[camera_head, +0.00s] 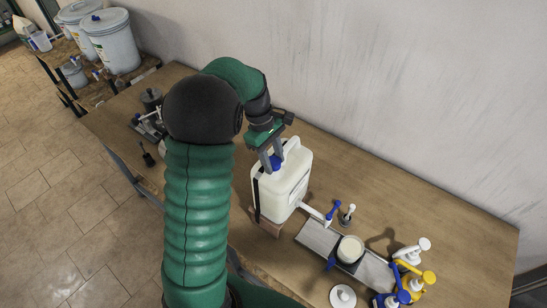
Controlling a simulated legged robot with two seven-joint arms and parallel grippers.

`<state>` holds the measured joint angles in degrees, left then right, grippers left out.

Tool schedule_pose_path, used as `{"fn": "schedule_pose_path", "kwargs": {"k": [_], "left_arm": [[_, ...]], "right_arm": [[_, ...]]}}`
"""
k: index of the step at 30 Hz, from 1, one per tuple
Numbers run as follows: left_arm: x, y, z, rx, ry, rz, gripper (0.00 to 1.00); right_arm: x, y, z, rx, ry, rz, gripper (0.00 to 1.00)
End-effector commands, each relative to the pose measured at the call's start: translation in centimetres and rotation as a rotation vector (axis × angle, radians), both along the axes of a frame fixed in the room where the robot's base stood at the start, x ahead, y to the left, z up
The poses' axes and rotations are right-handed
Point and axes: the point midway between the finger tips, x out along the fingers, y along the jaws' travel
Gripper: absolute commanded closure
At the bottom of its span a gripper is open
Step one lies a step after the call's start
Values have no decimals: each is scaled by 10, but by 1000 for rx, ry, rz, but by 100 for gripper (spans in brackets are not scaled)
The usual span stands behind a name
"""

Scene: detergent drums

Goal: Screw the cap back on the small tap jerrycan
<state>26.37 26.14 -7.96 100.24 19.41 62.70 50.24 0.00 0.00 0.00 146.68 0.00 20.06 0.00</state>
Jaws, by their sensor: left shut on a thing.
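The small tap jerrycan (292,190) is a white, boxy container standing on a small wooden block near the middle of the table. Its tap (318,213), with a blue handle, points down and right. My left gripper (272,162) reaches down over the top of the jerrycan and is shut on the blue cap (276,160). The cap is at the jerrycan's top, at its left part. The fingers partly cover it, and I cannot tell whether it sits on the neck or just above it. My right gripper is out of view.
A grey drip tray (319,237) with a white-filled cup (350,249) lies below the tap. White, yellow and blue pump heads (411,282) stand at the right. A round white lid (343,296) lies at the front. Large drums (113,42) stand back left.

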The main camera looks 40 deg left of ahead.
Motion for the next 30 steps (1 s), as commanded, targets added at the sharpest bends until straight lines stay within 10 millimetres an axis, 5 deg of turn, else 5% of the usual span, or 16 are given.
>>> {"fn": "schedule_pose_path", "kwargs": {"k": [12, 21, 22, 24, 30], "left_arm": [[-1, -1, -1, -4, 7, -335, 100], [-1, -1, -3, -3, 6, -369, 100], [-1, -1, -3, -3, 6, -369, 57], [-1, -1, -2, -3, 5, -368, 49], [-1, -1, -1, -2, 3, -366, 49]], "right_arm": [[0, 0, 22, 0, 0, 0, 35], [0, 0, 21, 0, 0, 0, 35], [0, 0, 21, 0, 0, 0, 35], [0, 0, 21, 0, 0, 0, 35], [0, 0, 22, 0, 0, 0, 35]]}}
